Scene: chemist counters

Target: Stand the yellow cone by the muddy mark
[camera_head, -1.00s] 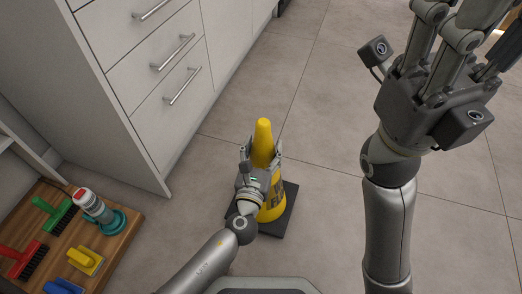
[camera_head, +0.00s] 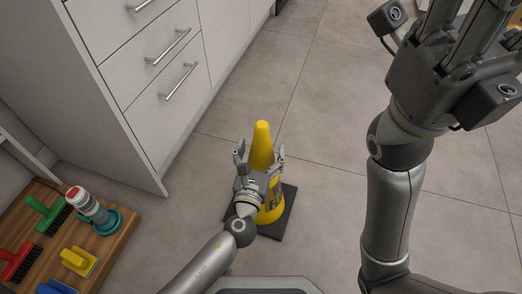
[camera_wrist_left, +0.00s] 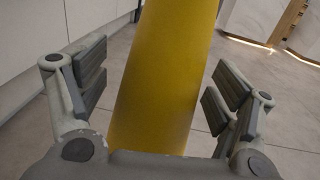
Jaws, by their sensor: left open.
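The yellow cone (camera_head: 262,132) stands upright on its dark square base (camera_head: 284,217) on the tiled floor. Dark lettering shows on its lower side. My left gripper (camera_head: 260,153) is open, with a finger on either side of the cone's upper part. In the left wrist view the yellow cone (camera_wrist_left: 168,60) rises between the spread pads of the left gripper (camera_wrist_left: 158,88), with gaps at both sides. My right gripper (camera_head: 455,35) is raised at the top right; its fingertips are cut off by the picture edge. I see no muddy mark in these frames.
White drawers (camera_head: 150,70) stand on the left, close to the cone. A wooden board (camera_head: 112,243) at the lower left holds brushes (camera_head: 45,215) and a white-capped bottle with a red top (camera_head: 88,203). The floor (camera_head: 330,130) beyond and right of the cone is clear.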

